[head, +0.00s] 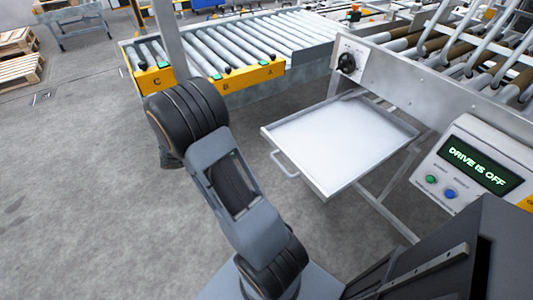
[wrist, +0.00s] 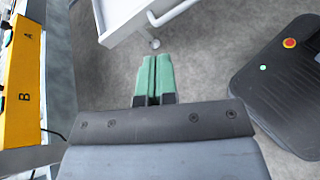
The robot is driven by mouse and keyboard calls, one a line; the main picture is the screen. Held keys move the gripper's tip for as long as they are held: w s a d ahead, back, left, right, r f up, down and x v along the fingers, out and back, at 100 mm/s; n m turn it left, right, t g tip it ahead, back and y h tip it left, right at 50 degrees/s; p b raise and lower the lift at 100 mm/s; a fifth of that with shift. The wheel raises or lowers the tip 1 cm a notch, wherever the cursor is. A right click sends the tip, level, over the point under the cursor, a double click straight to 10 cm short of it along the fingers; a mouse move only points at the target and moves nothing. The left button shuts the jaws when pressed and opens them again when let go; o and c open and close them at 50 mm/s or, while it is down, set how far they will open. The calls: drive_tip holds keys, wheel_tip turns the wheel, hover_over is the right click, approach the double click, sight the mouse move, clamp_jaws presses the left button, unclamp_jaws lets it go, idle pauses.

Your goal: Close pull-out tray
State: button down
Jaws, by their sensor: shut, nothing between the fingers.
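The pull-out tray (head: 345,140) is a white, shallow, empty tray with a grey rim, pulled out from under the roller conveyor frame. Its bar handle (head: 285,166) is on the near left side. In the wrist view the tray's white corner (wrist: 122,14) and the handle (wrist: 178,12) show at the top edge, partly cut off. My gripper (wrist: 153,62) has green fingers, shut and empty. In the wrist picture its tips lie below the tray and handle, with floor showing between; I see no contact. In the head view the gripper is hidden behind my arm.
A control box (head: 475,165) reading "DRIVE IS OFF" stands right of the tray. A black knob (head: 346,63) is on the frame above it. A roller conveyor (head: 225,60) with yellow lettered plates is behind. The floor (head: 80,210) at left is clear.

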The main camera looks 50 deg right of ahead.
drive_tip(key=w+d+f+n+h+b, duration=0.3)
drive_tip(key=d+f+n+h, duration=0.2)
drive_tip(key=f, duration=0.5)
approach(271, 143)
drive_tip(key=shift+t, duration=0.3)
drive_tip(key=x, duration=0.7)
drive_tip(key=shift+s+a+r, duration=0.1)
drive_tip(key=shift+s+r, duration=0.25)
drive_tip(key=shift+s, duration=0.05)
drive_tip(key=shift+d, duration=0.2)
drive_tip(key=shift+d, duration=0.15)
